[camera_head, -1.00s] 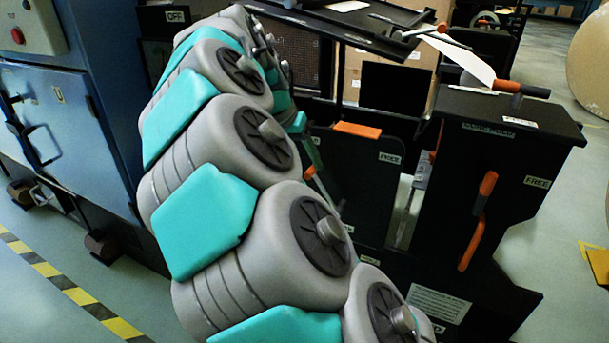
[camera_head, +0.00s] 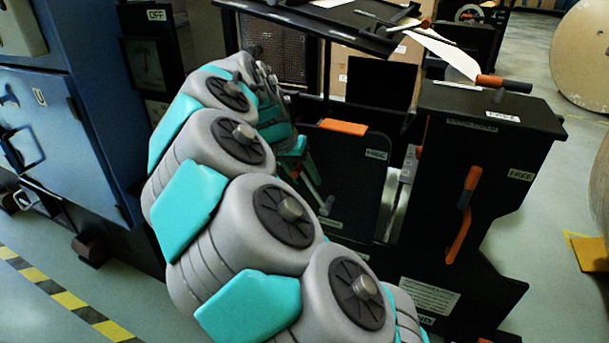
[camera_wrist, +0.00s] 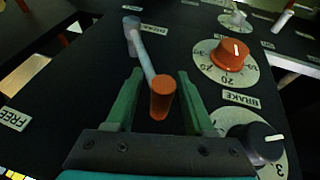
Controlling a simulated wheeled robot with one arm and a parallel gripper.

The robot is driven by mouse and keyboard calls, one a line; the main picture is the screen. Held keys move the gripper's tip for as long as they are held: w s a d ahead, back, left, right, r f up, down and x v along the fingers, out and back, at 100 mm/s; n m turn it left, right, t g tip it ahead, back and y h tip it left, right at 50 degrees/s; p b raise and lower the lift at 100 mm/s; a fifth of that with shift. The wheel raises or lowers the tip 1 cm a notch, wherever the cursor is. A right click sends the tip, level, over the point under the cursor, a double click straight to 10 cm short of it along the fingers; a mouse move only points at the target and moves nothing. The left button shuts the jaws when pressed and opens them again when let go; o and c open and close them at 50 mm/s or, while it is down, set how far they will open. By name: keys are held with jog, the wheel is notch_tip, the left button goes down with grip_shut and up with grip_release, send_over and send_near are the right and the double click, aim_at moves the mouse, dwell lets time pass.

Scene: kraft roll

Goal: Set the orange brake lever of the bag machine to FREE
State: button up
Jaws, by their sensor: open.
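In the wrist view a lever with a grey shaft and an orange end (camera_wrist: 162,98) stands out from a black panel (camera_wrist: 75,95). My gripper (camera_wrist: 159,76) is open, its two green fingers on either side of the lever's orange end, with visible gaps. A FREE label (camera_wrist: 14,118) is at the left of the panel. A BRAKE label (camera_wrist: 241,98) is at the right, between two dials. In the head view my green gripper (camera_head: 305,172) is beside the black machine, partly hidden by my arm; the lever there is hard to make out.
An orange-knobbed dial (camera_wrist: 230,55) and a black-knobbed dial (camera_wrist: 262,142) are close to my right finger. In the head view an orange handle (camera_head: 463,215) is on the black box's side, and an orange-and-grey handle (camera_head: 503,83) is on top. A blue cabinet (camera_head: 75,130) stands left.

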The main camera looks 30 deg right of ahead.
grip_shut()
dwell(0.3)
dwell(1.1)
